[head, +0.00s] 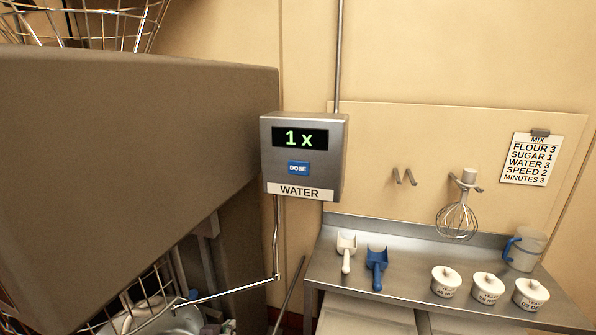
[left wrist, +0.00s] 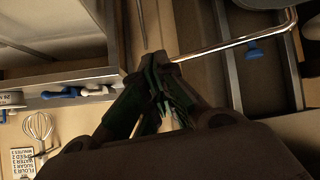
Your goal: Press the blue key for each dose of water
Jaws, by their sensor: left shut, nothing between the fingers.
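The grey water box (head: 309,179) hangs on the wall in the middle of the head view. Its display (head: 300,139) reads "1 x" in green. The blue key (head: 298,168), marked DOSE, sits below the display, above the WATER label, with nothing in front of it. A thin metal spout pipe (head: 276,240) runs down from the box and bends left over a bowl (head: 180,320). The left wrist view shows my left gripper (left wrist: 158,62), shut and empty, close to a bent metal pipe (left wrist: 235,43). Neither gripper shows in the head view.
A big grey-brown block (head: 130,150) fills the left. A steel counter (head: 405,262) on the right holds a white scoop (head: 346,252), a blue scoop (head: 377,266), several white jars and a jug (head: 524,250). A whisk (head: 457,220) and recipe card (head: 531,159) reading WATER 3 hang above.

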